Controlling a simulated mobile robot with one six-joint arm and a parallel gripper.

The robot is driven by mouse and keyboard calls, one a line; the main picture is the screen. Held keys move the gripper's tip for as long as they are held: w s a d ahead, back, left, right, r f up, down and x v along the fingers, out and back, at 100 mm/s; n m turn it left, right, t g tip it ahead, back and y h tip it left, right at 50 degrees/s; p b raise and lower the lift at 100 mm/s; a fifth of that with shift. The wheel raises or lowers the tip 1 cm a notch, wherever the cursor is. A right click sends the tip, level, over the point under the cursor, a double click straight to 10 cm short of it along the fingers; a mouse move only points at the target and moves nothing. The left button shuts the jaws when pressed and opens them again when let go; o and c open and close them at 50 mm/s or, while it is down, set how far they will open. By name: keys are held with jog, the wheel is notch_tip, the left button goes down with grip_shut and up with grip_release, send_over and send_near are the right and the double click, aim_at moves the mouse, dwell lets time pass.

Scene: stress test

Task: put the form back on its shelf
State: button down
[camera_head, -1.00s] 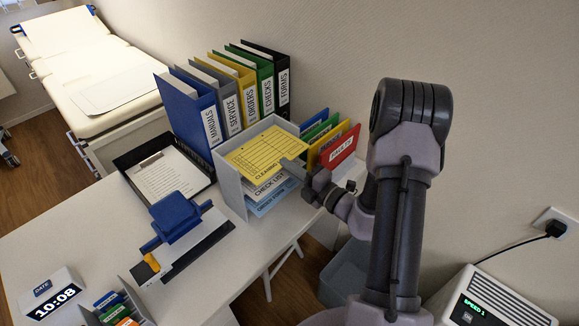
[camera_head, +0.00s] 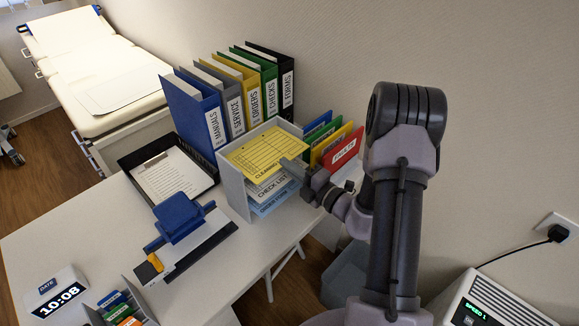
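The yellow form (camera_head: 265,150), a printed sheet with a grid and a label starting "CLEANING", lies in the top level of a grey shelf unit (camera_head: 231,186) on the desk. Below it, the shelf levels hold sheets labelled "CHECK LIST" (camera_head: 272,188) and "ORDER FORM" (camera_head: 273,203). My gripper (camera_head: 294,167) reaches in from the right, and its fingertips overlap the front right edge of the yellow form. Whether the fingers grip the sheet or are only beside it cannot be told.
Several binders (camera_head: 240,95) stand behind the shelf, and coloured file folders (camera_head: 340,148) stand close to its right. A black tray (camera_head: 132,162) with paper, a blue punch-like device (camera_head: 180,220) and a clock (camera_head: 55,290) occupy the desk's left. The front desk area is partly clear.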

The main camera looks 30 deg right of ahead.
jog(key=c, duration=1.6)
grip_release()
jog(key=shift+s, duration=0.1)
jog(key=p+v, duration=0.3)
jog(key=v, duration=1.4)
jog(key=shift+d, duration=0.1)
